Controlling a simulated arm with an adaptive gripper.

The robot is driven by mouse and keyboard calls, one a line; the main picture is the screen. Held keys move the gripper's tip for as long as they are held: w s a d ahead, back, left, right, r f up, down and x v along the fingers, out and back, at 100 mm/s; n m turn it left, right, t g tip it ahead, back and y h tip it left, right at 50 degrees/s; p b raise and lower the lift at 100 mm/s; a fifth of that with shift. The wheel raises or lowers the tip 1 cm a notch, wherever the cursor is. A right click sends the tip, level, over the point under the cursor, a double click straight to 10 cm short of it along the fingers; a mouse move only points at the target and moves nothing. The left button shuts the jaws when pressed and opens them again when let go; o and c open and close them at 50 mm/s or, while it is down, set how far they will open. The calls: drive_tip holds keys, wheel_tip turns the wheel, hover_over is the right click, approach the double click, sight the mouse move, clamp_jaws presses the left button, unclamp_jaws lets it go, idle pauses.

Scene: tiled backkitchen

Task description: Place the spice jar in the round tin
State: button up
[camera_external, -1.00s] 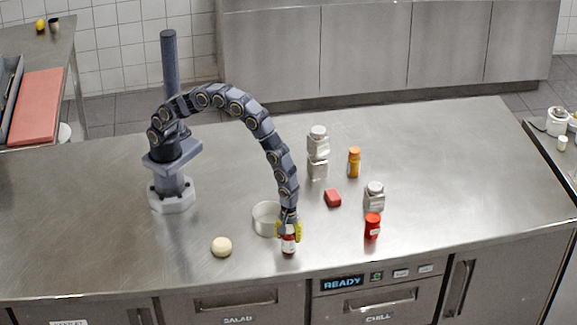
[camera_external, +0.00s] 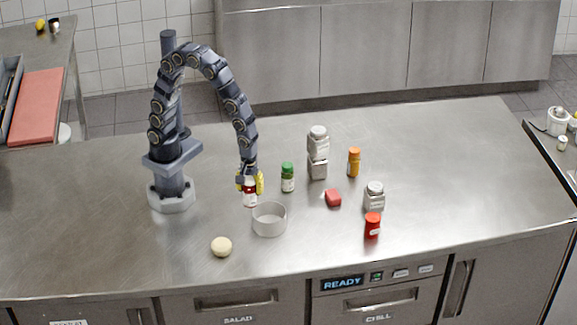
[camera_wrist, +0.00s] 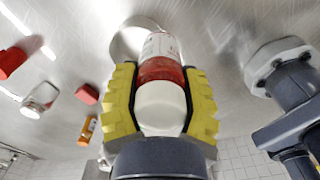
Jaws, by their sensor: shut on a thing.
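My gripper (camera_external: 250,182) has yellow fingers and is shut on a spice jar (camera_external: 250,197) with a red and white body. In the wrist view the jar (camera_wrist: 161,72) sits between both fingers, its white end toward the palm. The round tin (camera_external: 269,221) is an open grey-white ring standing on the steel counter. In the external view the held jar is just up and to the left of the tin, outside its rim. The tin (camera_wrist: 117,45) also shows partly behind the jar in the wrist view. The jar's exact height above the counter is hard to tell.
A green-capped jar (camera_external: 288,178) stands right of my gripper. A cream ball (camera_external: 221,246) lies front left.

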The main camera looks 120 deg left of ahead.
sight(269, 209)
drive_tip(key=shift+s+a, duration=0.15)
drive_tip(key=shift+a, duration=0.05)
drive_tip(key=shift+w+a+f+m, duration=0.5)
drive_tip(key=shift+a+f, duration=0.5)
drive_tip(key=shift+f, duration=1)
drive_tip(key=shift+w+a+f+m, duration=0.3)
drive_tip(key=shift+a+f+m, duration=0.45)
drive_tip(key=shift+f, duration=1.25)
drive_tip(key=shift+w+a+f+m, duration=0.4)
drive_tip(key=shift+a+f, duration=0.8)
drive_tip(key=shift+f, duration=0.8)
drive_tip(key=shift+f, duration=0.15)
drive_tip(key=o, duration=0.8)
drive_tip(key=shift+c, duration=0.2)
